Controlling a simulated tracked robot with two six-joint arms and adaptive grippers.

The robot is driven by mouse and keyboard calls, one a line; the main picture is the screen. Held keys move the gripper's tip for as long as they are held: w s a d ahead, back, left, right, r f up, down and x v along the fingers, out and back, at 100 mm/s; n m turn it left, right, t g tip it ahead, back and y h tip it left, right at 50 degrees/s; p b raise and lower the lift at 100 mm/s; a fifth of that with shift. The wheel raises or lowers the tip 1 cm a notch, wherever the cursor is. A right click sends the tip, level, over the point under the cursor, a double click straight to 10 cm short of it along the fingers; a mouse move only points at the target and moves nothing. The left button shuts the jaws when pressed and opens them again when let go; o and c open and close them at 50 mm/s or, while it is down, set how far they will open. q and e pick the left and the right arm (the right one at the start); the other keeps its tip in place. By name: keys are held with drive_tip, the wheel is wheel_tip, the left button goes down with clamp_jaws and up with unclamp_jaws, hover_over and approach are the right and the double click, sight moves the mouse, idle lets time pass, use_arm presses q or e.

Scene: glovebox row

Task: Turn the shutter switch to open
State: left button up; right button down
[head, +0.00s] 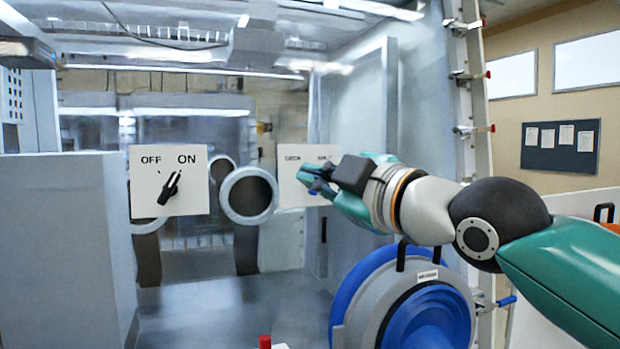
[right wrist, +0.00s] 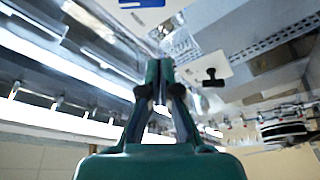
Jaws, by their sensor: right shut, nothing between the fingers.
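A white panel (head: 292,199) with small labels too blurred to read stands right of centre in the head view. My right gripper (head: 312,178) is in front of it and hides its middle, so any switch there is not visible. The gripper is shut and empty; contact with the panel cannot be told. A second white panel (head: 140,200) marked OFF and ON carries a black rotary switch (head: 170,188) pointing up toward ON. In the right wrist view the closed fingers (right wrist: 160,68) point upward, and a black switch (right wrist: 213,77) shows to their right. My left gripper is not in view.
A round grey port (head: 248,196) sits between the two panels. A large blue and grey round door (head: 405,300) is below my right arm. A red-topped object (head: 265,342) shows at the bottom edge. A grey cabinet (head: 70,240) stands at the left.

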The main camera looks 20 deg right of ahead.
drive_tip(key=p+x, duration=0.2)
drive_tip(key=x, duration=0.4)
drive_tip(key=shift+w+r, duration=0.15)
drive_tip(key=shift+w, duration=0.05)
drive_tip(key=d+f, duration=0.1)
drive_tip(key=d+f+b, duration=0.1)
drive_tip(key=d, duration=0.1)
drive_tip(key=shift+s+d+f, duration=0.2)
drive_tip(key=shift+s+f, duration=0.05)
drive_tip(key=shift+f, duration=0.05)
drive_tip(key=shift+s, duration=0.1)
drive_tip(key=shift+a, duration=0.1)
